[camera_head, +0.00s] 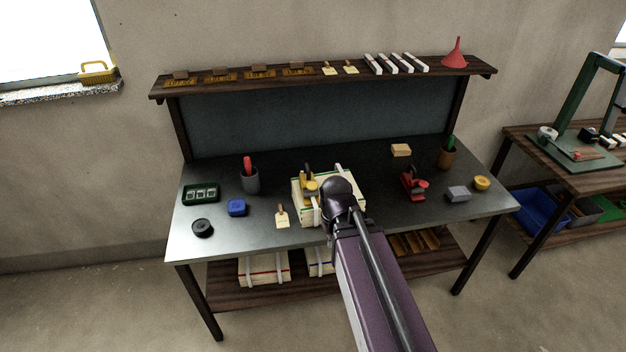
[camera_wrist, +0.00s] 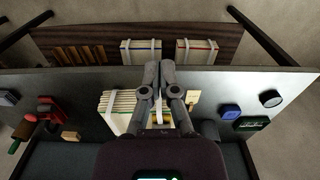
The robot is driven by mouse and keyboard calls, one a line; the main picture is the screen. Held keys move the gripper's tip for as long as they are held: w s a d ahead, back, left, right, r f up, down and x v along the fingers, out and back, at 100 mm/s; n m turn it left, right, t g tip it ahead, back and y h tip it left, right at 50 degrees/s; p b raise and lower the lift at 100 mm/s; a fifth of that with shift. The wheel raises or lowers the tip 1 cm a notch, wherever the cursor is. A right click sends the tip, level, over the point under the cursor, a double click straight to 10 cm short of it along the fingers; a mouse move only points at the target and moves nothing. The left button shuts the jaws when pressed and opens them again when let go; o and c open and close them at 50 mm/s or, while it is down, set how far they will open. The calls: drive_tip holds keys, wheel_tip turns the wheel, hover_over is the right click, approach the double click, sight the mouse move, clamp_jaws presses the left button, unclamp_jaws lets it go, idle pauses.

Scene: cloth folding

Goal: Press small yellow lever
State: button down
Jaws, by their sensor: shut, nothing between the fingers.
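A small yellow device with a dark upright part (camera_head: 309,187) sits on the left part of a bound cream stack (camera_head: 302,210) on the workbench. I cannot make out its lever clearly. My gripper (camera_wrist: 159,66) is shut and empty in the wrist view, its fingertips together over the bench edge, beside the stack (camera_wrist: 118,101). In the head view my arm covers the right part of the stack and hides my fingertips. In the wrist view my gripper and wrist hide most of the yellow device, and contact cannot be told.
A red device (camera_head: 413,184) stands right of my arm on the metal bench (camera_head: 375,235). A blue block (camera_head: 236,207), a tagged tool (camera_head: 282,216) and a cup (camera_head: 250,180) stand left. A shelf (camera_head: 225,84) runs above the back.

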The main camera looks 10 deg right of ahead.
drive_tip(key=w+r+n+p, duration=0.3)
drive_tip(key=w+n, duration=0.1)
drive_tip(key=w, duration=0.3)
drive_tip(key=w+r+n+p, duration=0.3)
drive_tip(key=w+n, duration=0.1)
drive_tip(key=w, duration=0.4)
wheel_tip(320, 180, up, 6)
drive_tip(key=n+p, duration=0.6)
drive_tip(key=n, duration=0.4)
hover_over(312, 184)
drive_tip(key=shift+s+f+b, duration=0.1)
drive_tip(key=shift+f+b, duration=0.05)
drive_tip(key=shift+b, duration=0.15)
wheel_tip(312, 184, down, 14)
drive_tip(key=b, duration=1.3)
drive_tip(key=shift+b, duration=0.4)
